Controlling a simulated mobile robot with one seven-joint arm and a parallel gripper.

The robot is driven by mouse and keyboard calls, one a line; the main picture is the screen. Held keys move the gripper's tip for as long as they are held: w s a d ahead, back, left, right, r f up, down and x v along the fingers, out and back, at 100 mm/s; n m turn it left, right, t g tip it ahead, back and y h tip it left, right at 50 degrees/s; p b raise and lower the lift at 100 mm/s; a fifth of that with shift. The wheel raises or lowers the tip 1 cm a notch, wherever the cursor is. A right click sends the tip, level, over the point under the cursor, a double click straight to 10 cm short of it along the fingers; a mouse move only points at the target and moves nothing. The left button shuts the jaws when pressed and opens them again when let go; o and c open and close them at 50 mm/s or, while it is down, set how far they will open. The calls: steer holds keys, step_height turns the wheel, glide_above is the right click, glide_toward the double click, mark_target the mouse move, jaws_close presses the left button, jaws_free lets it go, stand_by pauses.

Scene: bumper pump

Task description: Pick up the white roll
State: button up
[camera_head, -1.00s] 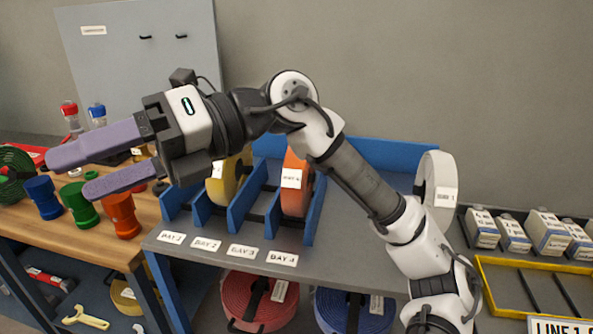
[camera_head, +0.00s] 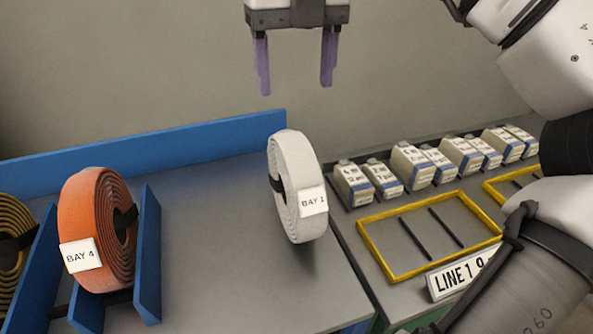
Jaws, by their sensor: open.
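The white roll (camera_head: 296,180) is a coiled hose with a black strap and a tag reading BAY with a digit I cannot read surely. It stands upright on its edge on the grey shelf top (camera_head: 225,235), near the shelf's right edge. My gripper (camera_head: 295,88) is above the white roll, pointing down, with its two purple fingers spread apart and nothing between them. A clear gap shows between the fingertips and the top of the roll.
An orange roll (camera_head: 88,225) tagged BAY 4 stands between blue dividers (camera_head: 148,255) at left, with a yellow roll (camera_head: 14,245) beyond. A blue back rail (camera_head: 150,150) runs behind. At right are several small boxes (camera_head: 410,165) and a yellow frame (camera_head: 385,270).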

mark_target(294, 141)
steer(key=shift+d+f+b, duration=0.15)
steer(key=shift+f+b, duration=0.2)
steer(key=shift+f, duration=0.1)
step_height(294, 141, down, 6)
steer(key=shift+s+f+b, duration=0.1)
steer(key=shift+f+b, duration=0.15)
steer(key=shift+b, duration=0.45)
steer(key=shift+s+a+f+p, duration=0.1)
steer(key=shift+f+p, duration=0.05)
steer(key=shift+f, duration=0.9)
steer(key=shift+a+f+p, duration=0.15)
steer(key=shift+f+p, duration=0.05)
steer(key=shift+f, duration=0.85)
steer(key=shift+s+a+f+p, duration=0.1)
steer(key=shift+f+p, duration=0.05)
steer(key=shift+f, duration=0.9)
jaws_close()
steer(key=shift+r, duration=0.1)
